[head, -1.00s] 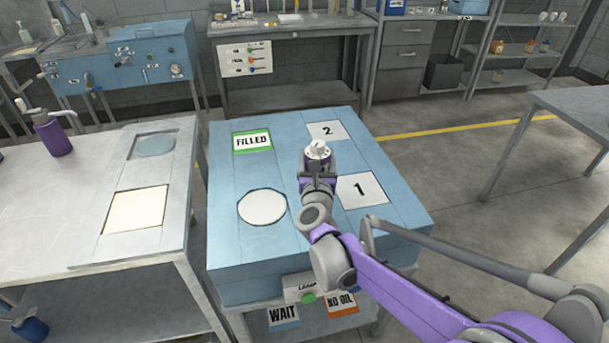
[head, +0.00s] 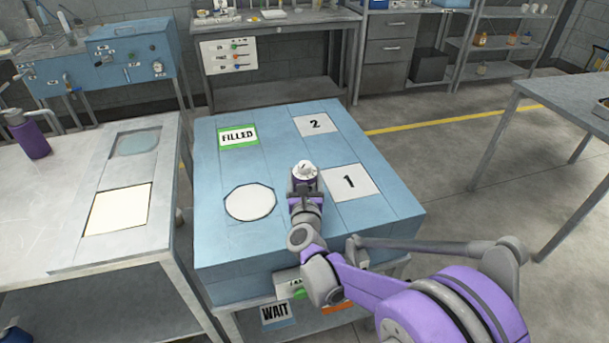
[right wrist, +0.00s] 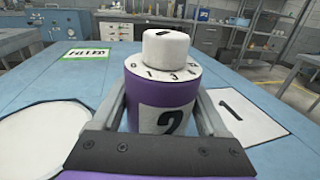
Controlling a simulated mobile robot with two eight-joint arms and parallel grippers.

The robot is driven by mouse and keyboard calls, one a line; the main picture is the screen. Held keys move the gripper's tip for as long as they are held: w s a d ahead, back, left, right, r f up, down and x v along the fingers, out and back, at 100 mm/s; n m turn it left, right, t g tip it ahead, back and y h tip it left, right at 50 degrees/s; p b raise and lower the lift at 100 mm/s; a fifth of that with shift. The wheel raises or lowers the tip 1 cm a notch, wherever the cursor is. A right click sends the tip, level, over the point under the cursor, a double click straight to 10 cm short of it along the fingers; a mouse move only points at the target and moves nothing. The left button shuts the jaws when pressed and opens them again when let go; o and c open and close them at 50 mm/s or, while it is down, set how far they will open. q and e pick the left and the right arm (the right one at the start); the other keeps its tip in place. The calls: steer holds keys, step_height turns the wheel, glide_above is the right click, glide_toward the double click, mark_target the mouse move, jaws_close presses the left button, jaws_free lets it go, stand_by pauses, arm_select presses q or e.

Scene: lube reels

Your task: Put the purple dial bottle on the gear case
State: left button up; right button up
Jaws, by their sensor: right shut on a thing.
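The purple dial bottle (head: 304,172) has a white dial cap and, in the right wrist view (right wrist: 165,95), a ring of numbers and a label reading 2. My right gripper (head: 305,190) is shut on its body, one finger on each side. The bottle is over the blue case (head: 265,160), left of the pad marked 1. I take this case for the gear case. The bottle's base is hidden, so I cannot tell whether it touches the top. My left gripper is not in view.
The case top has a FILLED pad (head: 238,136), a pad marked 2 (head: 315,124), a pad marked 1 (head: 352,183) and a white round spot (head: 250,202). A grey bench (head: 70,190) with a purple pump bottle (head: 27,135) stands left.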

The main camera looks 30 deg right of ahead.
steer(key=o, duration=1.6)
steer(key=shift+s+a+r, duration=0.1)
steer(key=shift+s+r, duration=0.05)
steer(key=p+v, duration=0.1)
steer(key=v, duration=1)
steer(key=shift+s+a, duration=0.2)
steer(key=shift+s, duration=0.1)
